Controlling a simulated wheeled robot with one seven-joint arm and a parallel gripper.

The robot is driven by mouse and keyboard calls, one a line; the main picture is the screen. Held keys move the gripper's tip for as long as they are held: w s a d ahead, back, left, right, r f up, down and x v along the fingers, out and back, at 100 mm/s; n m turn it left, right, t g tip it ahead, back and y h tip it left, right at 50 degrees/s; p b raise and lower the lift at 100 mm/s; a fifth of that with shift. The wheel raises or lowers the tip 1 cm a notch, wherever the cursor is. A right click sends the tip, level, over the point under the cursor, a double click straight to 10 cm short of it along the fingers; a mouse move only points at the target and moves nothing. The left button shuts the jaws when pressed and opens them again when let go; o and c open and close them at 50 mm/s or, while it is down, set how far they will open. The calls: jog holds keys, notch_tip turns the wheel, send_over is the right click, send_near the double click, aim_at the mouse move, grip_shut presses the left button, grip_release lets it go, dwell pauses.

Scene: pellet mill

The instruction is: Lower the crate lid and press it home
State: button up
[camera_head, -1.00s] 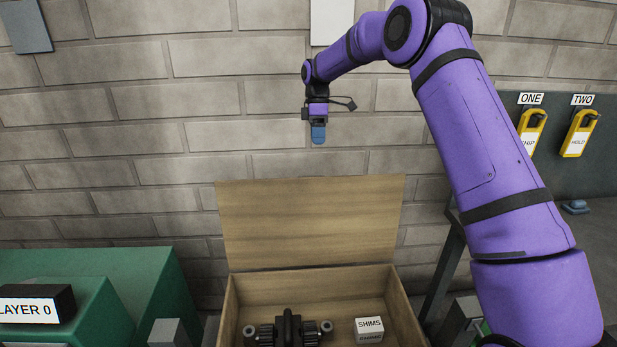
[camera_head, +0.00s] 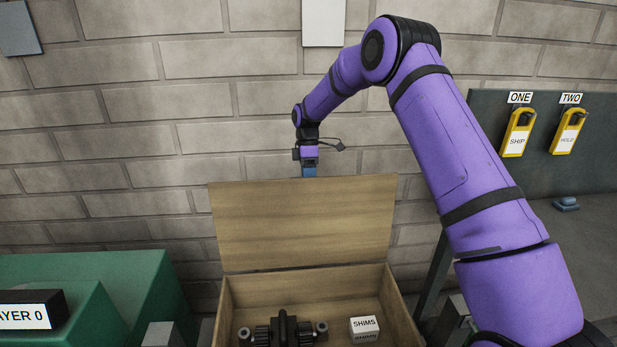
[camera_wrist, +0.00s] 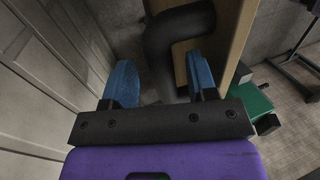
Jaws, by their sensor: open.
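The wooden crate (camera_head: 402,308) stands at the bottom centre of the head view. Its lid (camera_head: 303,225) is raised, standing nearly upright along the crate's back edge. My gripper (camera_head: 309,172) is at the lid's top edge, pointing down, and the lid seems to hide its fingertips from the front. A wooden panel, likely the lid (camera_wrist: 222,40), is close beside the right finger. I cannot tell whether they touch.
The crate holds a dark machine part (camera_head: 283,330) and a white SHIMS block (camera_head: 365,328). A green block-shaped stand (camera_head: 120,285) is at the left. A brick wall (camera_head: 150,140) is close behind. Yellow padlocks (camera_head: 517,133) hang on a dark board at the right.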

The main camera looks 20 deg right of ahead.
jog(key=shift+s+f, duration=0.1)
jog(key=shift+f, duration=0.15)
grip_shut()
